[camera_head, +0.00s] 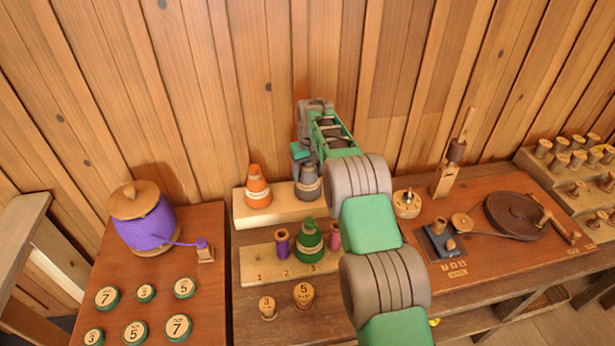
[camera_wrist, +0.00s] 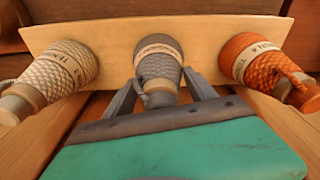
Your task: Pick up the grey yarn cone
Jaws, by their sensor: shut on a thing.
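The grey yarn cone (camera_head: 308,184) stands on the pale upper shelf at the back, right of the orange cone. In the wrist view the grey cone (camera_wrist: 159,62) is in the middle, with a pale label band around it. My gripper (camera_head: 304,158) reaches down to it from above. In the wrist view my gripper's two fingers (camera_wrist: 160,98) are on either side of the cone's narrow top, shut on it. The cone's base appears to be still at the shelf. My arm hides part of the shelf to the right in the head view.
An orange cone (camera_wrist: 268,63) and a cream cone (camera_wrist: 60,72) flank the grey one on the shelf board (camera_wrist: 205,38). A lower board (camera_head: 262,268) holds a green cone (camera_head: 310,242) and small spools. The wooden wall (camera_head: 270,80) stands close behind.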

